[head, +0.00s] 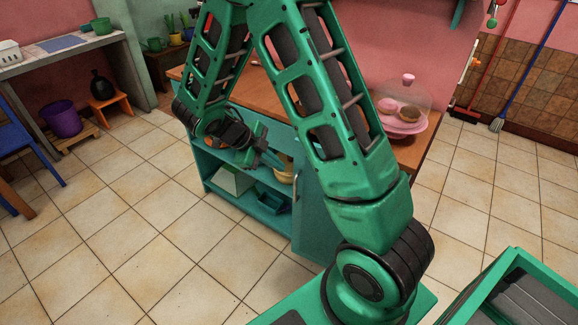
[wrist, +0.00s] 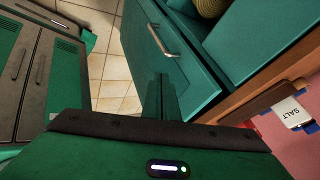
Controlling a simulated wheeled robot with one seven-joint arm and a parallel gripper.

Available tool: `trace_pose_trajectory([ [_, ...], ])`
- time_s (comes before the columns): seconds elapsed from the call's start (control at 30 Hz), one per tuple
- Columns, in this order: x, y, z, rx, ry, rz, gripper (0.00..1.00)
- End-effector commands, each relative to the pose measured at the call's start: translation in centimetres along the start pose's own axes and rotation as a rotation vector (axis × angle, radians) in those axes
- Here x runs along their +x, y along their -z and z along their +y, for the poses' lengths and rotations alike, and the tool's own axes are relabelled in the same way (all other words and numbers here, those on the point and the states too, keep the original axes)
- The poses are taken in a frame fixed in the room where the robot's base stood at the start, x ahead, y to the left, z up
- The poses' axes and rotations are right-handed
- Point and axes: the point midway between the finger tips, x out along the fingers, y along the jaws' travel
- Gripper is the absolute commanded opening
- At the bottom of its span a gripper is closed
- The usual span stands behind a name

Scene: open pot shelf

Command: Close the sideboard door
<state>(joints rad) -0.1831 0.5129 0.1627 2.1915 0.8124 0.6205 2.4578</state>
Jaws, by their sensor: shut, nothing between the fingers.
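The sideboard (head: 232,95) is teal with a wooden top, and its left part shows open shelves. The door (head: 312,215) is a teal panel to the right of the open shelves, partly hidden by my arm. It appears to stand out from the front, but I cannot tell how far. In the wrist view the door (wrist: 140,62) shows a silver handle (wrist: 163,38). My gripper (head: 263,157) is shut and empty in front of the shelves. In the wrist view my gripper (wrist: 162,90) overlaps the door's lower edge. I cannot tell whether they touch.
The shelves hold a yellow bowl (head: 284,172), a pale box (head: 233,180) and a dark teal tray (head: 272,203). A pink cake stand (head: 403,122) with a clear dome is on the top. A salt container (wrist: 291,112) shows in the wrist view.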

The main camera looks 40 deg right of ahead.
Motion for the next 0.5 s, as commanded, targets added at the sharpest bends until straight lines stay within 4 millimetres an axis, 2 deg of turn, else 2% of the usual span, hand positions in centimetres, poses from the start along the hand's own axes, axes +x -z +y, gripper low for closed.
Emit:
trace_pose_trajectory([
  [0.5, 9.0, 0.2, 0.1, -0.002, -0.005, 0.005, 0.00],
])
